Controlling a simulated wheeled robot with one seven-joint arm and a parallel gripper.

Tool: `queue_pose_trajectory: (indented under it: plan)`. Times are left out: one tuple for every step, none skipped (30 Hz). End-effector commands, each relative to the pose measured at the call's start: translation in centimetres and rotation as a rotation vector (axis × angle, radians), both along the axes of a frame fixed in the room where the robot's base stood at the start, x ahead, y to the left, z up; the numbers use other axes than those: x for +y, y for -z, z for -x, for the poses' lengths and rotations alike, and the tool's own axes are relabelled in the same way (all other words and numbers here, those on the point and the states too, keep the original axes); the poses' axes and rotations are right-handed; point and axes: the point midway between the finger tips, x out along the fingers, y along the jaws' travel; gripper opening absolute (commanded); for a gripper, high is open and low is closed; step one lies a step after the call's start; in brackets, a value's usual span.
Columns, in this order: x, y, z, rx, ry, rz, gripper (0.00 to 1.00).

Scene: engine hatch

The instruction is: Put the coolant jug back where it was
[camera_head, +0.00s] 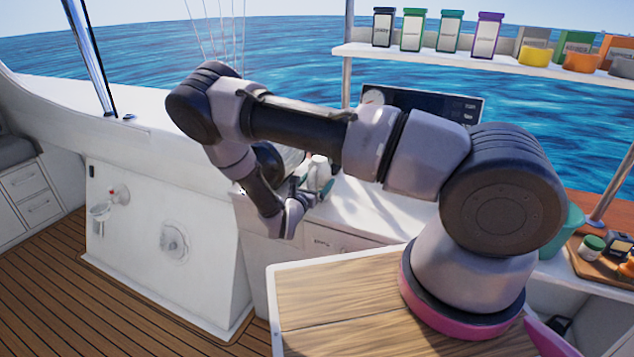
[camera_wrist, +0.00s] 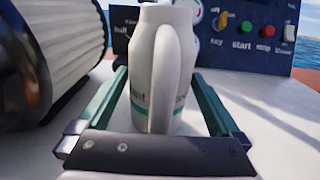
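The white coolant jug (camera_wrist: 145,85) with a teal label band stands upright on the white counter, its handle facing my wrist camera. Its label is partly hidden by the handle. In the head view the jug (camera_head: 318,170) is small and partly hidden by my arm and gripper. My gripper (camera_wrist: 160,80) has its two green fingers spread wide, one on each side of the jug. I cannot tell whether either fingertip touches it. In the head view my gripper (camera_head: 312,186) is at the counter, beside the jug.
A control panel (camera_wrist: 245,35) with coloured buttons and a gauge stands behind. The white counter (camera_wrist: 270,105) is clear to the right. A shelf (camera_head: 430,54) with several boxes hangs above.

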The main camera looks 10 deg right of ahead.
Motion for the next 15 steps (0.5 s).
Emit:
queue_pose_trajectory:
  plan:
    - [0.0,-0.2,0.0,-0.001,0.0,-0.001,1.0]
    - [0.0,-0.4,0.0,-0.001,0.0,-0.001,1.0]
    - [0.3,-0.2,0.4,0.001,-0.002,-0.001,1.0]
    - [0.5,-0.2,0.7,0.001,-0.001,0.0,1.0]
    - [0.8,-0.2,1.1,0.001,-0.002,0.0,1.0]
    - [1.3,-0.2,1.6,0.001,-0.004,0.0,1.0]
    - [1.6,-0.2,2.1,0.001,-0.004,0.0,1.0]
    - [2.1,-0.2,2.6,0.001,-0.004,-0.001,1.0]
    - [2.6,-0.2,3.3,0.001,-0.005,-0.001,1.0]
    - [3.0,-0.3,3.9,0.0,-0.004,0.0,1.0]
    - [3.4,-0.3,4.5,0.001,-0.005,0.001,1.0]
    - [3.9,-0.3,5.2,0.001,-0.004,0.0,1.0]
    - [4.3,-0.3,5.7,0.001,-0.005,0.0,1.0]
    - [4.6,-0.3,6.2,0.001,-0.004,0.0,1.0]
    - [5.1,-0.3,6.8,0.001,-0.004,-0.001,1.0]
